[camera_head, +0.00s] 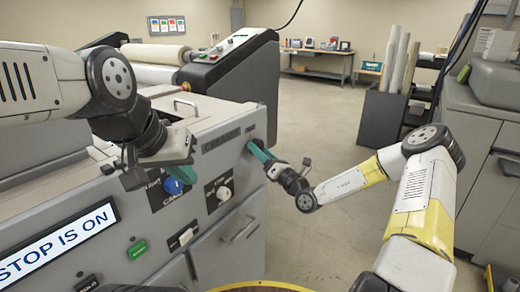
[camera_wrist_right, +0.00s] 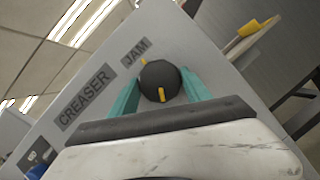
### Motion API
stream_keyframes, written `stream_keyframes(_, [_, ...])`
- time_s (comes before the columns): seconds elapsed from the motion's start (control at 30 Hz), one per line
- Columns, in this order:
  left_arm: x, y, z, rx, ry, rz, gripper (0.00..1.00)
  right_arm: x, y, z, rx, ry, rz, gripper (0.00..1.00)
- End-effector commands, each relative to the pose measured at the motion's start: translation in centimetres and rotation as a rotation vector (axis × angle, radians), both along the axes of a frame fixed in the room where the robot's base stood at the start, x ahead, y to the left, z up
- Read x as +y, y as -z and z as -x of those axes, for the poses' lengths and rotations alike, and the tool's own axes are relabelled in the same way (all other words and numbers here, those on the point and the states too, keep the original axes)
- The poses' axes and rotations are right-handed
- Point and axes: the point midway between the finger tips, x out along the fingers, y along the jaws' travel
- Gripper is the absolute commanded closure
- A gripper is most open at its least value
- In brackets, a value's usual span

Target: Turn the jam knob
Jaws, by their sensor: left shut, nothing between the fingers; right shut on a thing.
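The jam knob (camera_wrist_right: 158,77) is a round black knob with a yellow mark, on the grey panel below the JAM label (camera_wrist_right: 135,51) in the right wrist view. Its yellow mark points toward the bottom of that view. Another small yellow mark shows at the knob's upper edge. My right gripper (camera_wrist_right: 160,84) has one teal finger on each side of the knob and is shut on it. In the head view my right gripper (camera_head: 253,148) reaches the machine's right corner, and the knob is hidden there. My left gripper (camera_head: 178,168) is shut and empty, close to a blue knob.
A blue knob (camera_head: 174,187), a white knob (camera_head: 223,193), a white switch (camera_head: 186,237) and a green button (camera_head: 137,249) sit on the same front panel. A display (camera_head: 60,245) reads "STOP IS ON". Open floor (camera_head: 320,240) lies right of the machine.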

Motion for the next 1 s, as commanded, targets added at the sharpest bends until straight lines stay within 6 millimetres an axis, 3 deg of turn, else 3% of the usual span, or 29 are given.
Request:
stream_keyframes(0.5, [0.00,0.00,0.00,0.000,0.000,0.000,1.00,0.06,0.04,0.17,0.328,0.001,-0.231,0.84])
stream_keyframes(1.0, [0.00,0.00,0.00,0.000,0.000,0.000,1.00,0.05,0.05,0.20,0.423,0.002,-0.301,0.84])
